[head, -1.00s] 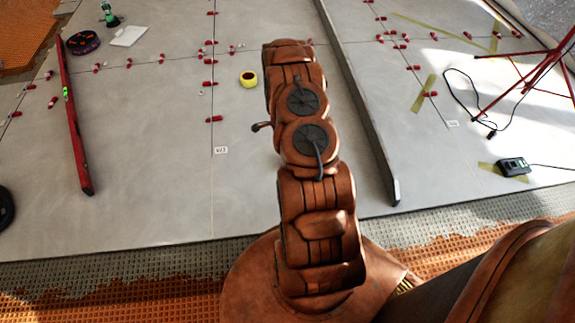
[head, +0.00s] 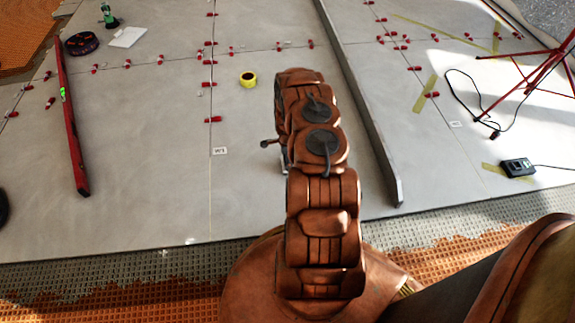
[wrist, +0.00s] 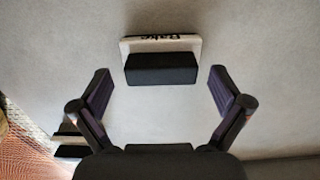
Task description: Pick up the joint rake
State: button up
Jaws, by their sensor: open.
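The joint rake (wrist: 162,68) lies on the pale tiled floor in the wrist view. It shows a black block against a white plate with dark lettering that reads "Rake". My gripper (wrist: 160,84) is open, with one finger on each side, spread wider than the rake. The rake sits between and slightly beyond the fingertips, with no visible contact. In the head view my arm hides the rake and most of the gripper.
Red clips dot the joints. A red tripod (head: 535,75) and a black device (head: 517,167) stand right.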

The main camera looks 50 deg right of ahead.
jog(key=shift+f, duration=0.55)
jog(key=shift+c, duration=0.2)
jog(key=c, duration=1.1)
jog(key=shift+r, duration=0.15)
